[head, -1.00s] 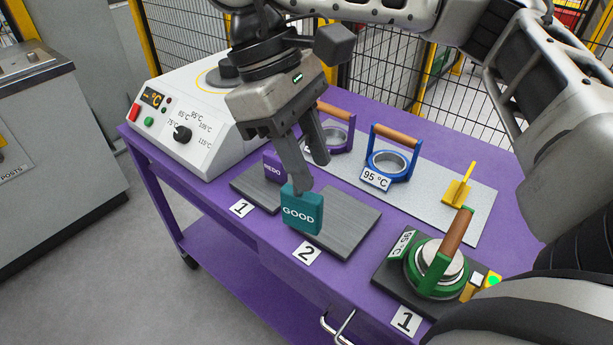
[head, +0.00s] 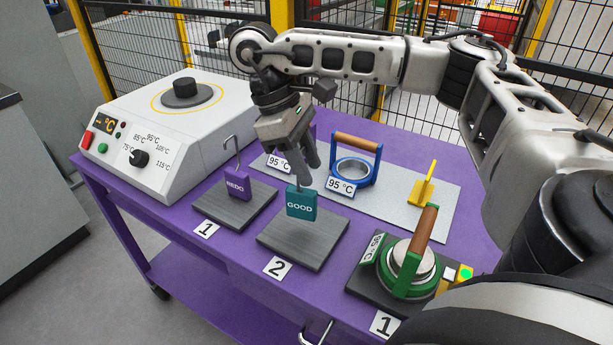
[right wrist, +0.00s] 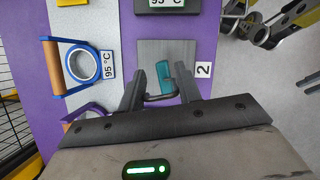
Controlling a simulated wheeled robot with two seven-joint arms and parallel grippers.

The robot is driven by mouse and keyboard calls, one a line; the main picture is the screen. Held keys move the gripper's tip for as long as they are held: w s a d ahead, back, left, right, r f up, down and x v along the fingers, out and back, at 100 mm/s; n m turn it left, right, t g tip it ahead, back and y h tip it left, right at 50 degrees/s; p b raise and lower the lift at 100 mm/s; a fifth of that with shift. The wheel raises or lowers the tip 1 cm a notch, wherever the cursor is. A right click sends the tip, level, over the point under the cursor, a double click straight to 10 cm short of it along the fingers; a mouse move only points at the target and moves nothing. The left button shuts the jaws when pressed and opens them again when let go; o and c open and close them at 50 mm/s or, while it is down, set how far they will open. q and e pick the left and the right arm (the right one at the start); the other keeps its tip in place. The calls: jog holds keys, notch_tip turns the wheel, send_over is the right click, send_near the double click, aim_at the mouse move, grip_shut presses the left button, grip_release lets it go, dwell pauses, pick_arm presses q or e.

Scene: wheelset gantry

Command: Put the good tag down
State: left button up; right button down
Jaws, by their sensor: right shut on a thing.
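My right gripper (head: 306,172) is shut on the hook at the top of the teal GOOD tag (head: 301,204). The tag is upright with its label facing me. It is over the dark grey pad (head: 320,251) marked 2 and seems a little above it, with a dark shadow below. In the right wrist view the tag (right wrist: 164,74) and its hook show between the fingers (right wrist: 160,93), over the pad (right wrist: 150,52). My left gripper is not in view.
A purple REDO tag (head: 237,183) with an upright hook stands on the pad marked 1 (head: 228,208). A blue ring with a wooden handle (head: 352,168), a yellow piece (head: 424,187) and a green ring tool (head: 408,263) stand right. The white heater box (head: 165,140) is left.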

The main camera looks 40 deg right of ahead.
aim_at(313, 191)
jog(key=shift+d+f, duration=0.1)
jog(key=shift+f, duration=1.6)
jog(key=shift+f, duration=0.15)
jog(key=c, duration=1)
grip_release()
jog(key=shift+o, duration=0.2)
